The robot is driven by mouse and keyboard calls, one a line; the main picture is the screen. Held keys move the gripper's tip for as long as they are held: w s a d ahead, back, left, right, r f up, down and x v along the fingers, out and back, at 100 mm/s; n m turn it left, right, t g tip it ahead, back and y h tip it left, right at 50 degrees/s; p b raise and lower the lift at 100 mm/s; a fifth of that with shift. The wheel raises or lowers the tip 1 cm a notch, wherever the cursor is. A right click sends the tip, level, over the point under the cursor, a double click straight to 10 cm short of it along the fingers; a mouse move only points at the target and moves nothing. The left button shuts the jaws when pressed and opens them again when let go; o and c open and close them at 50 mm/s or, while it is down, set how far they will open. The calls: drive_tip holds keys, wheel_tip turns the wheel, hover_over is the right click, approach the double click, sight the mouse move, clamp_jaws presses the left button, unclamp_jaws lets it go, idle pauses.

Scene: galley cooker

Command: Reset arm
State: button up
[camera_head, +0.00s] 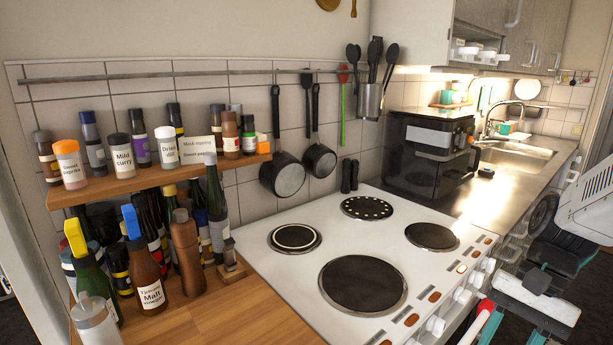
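My arm (556,262) shows at the right edge as white and dark grey parts, in front of the counter's front side. It looks folded in low beside the cooker. I cannot make out the two fingertips of my gripper, so its opening and anything in it are unclear. The white cooker (270,240) has several dark hotplates and no pot on it. A red and teal piece (484,322) shows at the cooker's front edge; I cannot tell what it belongs to.
A wooden shelf (120,190) with spice jars and a wooden counter (225,318) with bottles stand at left. Two pans (283,174) (319,160) hang on the wall rail. A black appliance (425,152) stands behind the cooker, near the sink (520,160). The cooker top is clear.

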drive_tip(key=s+a+r+n+t+h, duration=0.4)
drive_tip(key=s+r+n+h, duration=0.1)
drive_tip(key=s+r+n, duration=0.2)
drive_tip(key=shift+a+r+n+t, duration=0.3)
drive_tip(key=shift+a+r+n, duration=0.15)
drive_tip(key=shift+r, duration=0.6)
